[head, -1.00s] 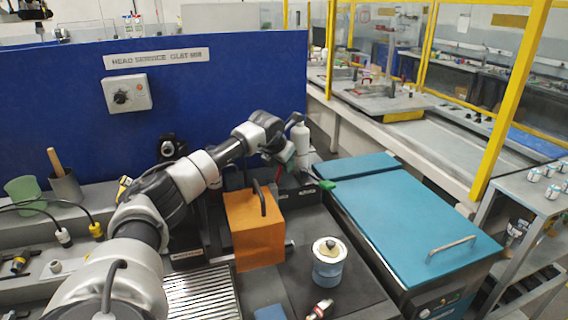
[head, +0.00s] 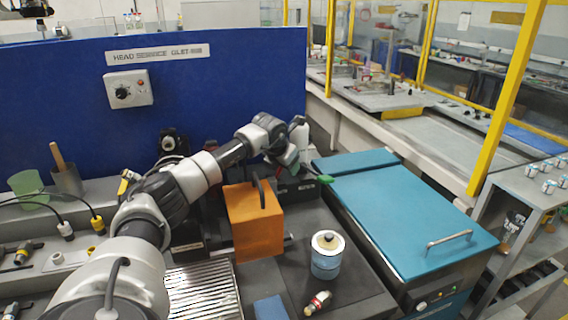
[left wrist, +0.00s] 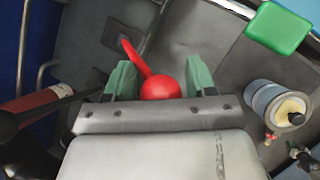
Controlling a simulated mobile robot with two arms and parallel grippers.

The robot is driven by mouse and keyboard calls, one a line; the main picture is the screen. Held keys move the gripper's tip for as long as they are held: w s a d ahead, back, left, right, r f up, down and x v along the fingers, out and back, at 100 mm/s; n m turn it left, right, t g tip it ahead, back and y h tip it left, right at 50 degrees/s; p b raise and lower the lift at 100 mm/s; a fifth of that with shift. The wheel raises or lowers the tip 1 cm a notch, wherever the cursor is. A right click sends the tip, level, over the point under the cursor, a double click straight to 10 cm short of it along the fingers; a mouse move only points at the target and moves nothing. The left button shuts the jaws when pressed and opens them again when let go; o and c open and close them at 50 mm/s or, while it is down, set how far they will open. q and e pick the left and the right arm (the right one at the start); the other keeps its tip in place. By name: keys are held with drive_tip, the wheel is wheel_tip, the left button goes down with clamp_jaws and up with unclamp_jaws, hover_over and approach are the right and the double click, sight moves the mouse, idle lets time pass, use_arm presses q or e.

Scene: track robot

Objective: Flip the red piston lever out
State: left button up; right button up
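The red piston lever (left wrist: 159,86) shows in the left wrist view as a thin red arm with a round ball end. The ball sits between the two green fingers of my left gripper (left wrist: 160,72), close to the palm. The fingers stand apart on either side of the ball; I cannot tell whether they touch it. The lever's arm runs up and left past the fingertips to its mount. In the head view my left gripper (head: 288,157) is behind the orange block, and the lever is hidden there. My right gripper is in neither current view.
An orange block with a black handle (head: 255,225) stands in front of my left wrist. A blue-and-white canister (head: 327,258) stands on the dark bench. A green piece (left wrist: 279,27) is right of the fingers. A teal-lidded cabinet (head: 410,215) is at right; a blue panel (head: 200,90) stands behind.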

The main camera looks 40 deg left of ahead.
use_arm(q)
drive_tip(key=shift+a+r, duration=0.1)
drive_tip(key=shift+r, duration=0.1)
drive_tip(key=shift+s+r, duration=0.15)
drive_tip(key=shift+r, duration=0.2)
drive_tip(key=b+v, duration=0.2)
drive_tip(key=v, duration=0.7)
drive_tip(key=shift+s+r, duration=0.2)
drive_tip(key=shift+r, duration=0.1)
